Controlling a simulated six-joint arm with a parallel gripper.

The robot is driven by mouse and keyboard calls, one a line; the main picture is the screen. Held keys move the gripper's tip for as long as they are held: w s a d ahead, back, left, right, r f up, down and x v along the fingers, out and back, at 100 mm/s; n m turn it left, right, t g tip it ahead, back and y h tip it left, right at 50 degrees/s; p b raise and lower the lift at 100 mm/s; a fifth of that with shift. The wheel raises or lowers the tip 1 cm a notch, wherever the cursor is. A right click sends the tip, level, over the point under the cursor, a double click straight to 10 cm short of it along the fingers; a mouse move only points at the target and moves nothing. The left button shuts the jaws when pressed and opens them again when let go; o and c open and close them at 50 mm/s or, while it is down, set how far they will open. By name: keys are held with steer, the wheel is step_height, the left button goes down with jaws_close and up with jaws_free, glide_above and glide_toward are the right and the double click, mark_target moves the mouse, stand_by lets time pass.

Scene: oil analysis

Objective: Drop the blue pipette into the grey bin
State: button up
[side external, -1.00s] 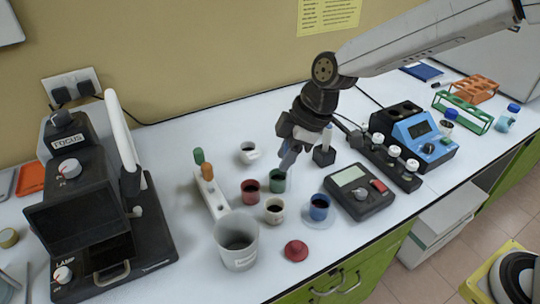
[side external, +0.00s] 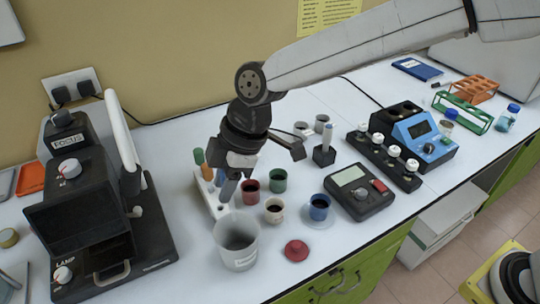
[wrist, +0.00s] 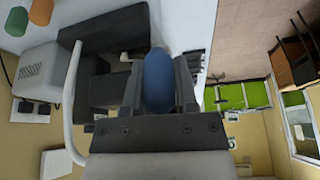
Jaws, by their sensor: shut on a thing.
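My gripper (side external: 228,190) is shut on the blue pipette, whose rounded blue bulb (wrist: 158,80) shows between the two fingers in the wrist view. In the side view the fingers point down and mostly hide the pipette. The grey bin (side external: 237,258) is an open, cup-shaped container standing upright on the white bench. My gripper is just behind and above the bin's far rim, close to the pipette rack. Whether the pipette is over the opening I cannot tell.
A white rack (side external: 214,205) with a green and an orange pipette stands beside my gripper. Red (side external: 250,192), green (side external: 278,181), cream (side external: 274,211) and blue (side external: 319,208) cups stand to the right. A red lid (side external: 296,250) lies near the bin. A black lamp instrument (side external: 90,235) fills the left.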

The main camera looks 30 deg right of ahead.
steer(key=shift+f, duration=2.8)
steer(key=o, duration=1.3)
steer(key=shift+c, duration=0.2)
steer(key=shift+r, duration=0.1)
steer(key=shift+r, duration=2.4)
steer(key=shift+d, duration=0.15)
